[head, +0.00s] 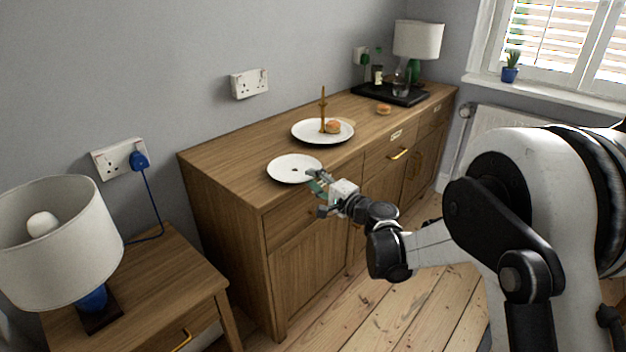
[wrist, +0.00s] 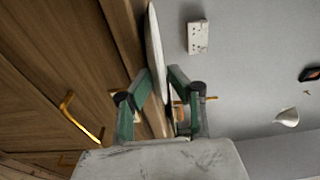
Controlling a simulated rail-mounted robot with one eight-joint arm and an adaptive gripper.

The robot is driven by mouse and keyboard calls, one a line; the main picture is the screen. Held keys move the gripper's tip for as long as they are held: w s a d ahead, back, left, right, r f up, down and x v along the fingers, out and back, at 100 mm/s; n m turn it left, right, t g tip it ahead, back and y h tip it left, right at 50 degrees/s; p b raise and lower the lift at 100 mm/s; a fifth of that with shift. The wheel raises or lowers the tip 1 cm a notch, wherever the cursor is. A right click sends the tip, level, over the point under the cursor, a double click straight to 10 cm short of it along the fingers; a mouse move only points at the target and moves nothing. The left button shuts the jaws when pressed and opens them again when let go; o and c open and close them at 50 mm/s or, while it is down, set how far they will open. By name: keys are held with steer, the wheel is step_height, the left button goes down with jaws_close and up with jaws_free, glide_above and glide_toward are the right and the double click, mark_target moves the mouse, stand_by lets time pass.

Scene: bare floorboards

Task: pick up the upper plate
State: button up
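A small white plate (head: 290,175) with a dark spot at its middle is near the front left corner of the sideboard. I cannot tell whether it rests on the top or is slightly above it. A larger white plate (head: 308,137) stands behind it with a gold upright rod (head: 323,105) and a bun (head: 333,127). My gripper (head: 316,186) is at the small plate's right rim. In the wrist view the white plate (wrist: 155,45) shows nearly edge-on between the tips of my gripper (wrist: 160,72). Whether both fingers touch it is unclear.
The wooden sideboard (head: 230,165) runs along the wall, with gold handles (head: 398,154) on its front. Another bun (head: 383,109), a black tray (head: 405,98) and a lamp (head: 417,40) are farther right. A bedside table (head: 190,270) with a lamp (head: 60,245) stands at left.

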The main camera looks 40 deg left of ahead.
jaws_close()
stand_by(0.3)
step_height(320, 180, up, 2)
steer(key=shift+r+p, duration=0.25)
steer(key=shift+p, duration=0.3)
steer(key=s+d+r, duration=0.1)
steer(key=d+r, duration=0.1)
steer(key=d, duration=0.5)
steer(key=s+d+r+p, duration=0.1)
steer(key=d+r, duration=0.2)
steer(key=d, duration=0.3)
steer(key=shift+s+d, duration=0.25)
steer(key=shift+d, duration=0.15)
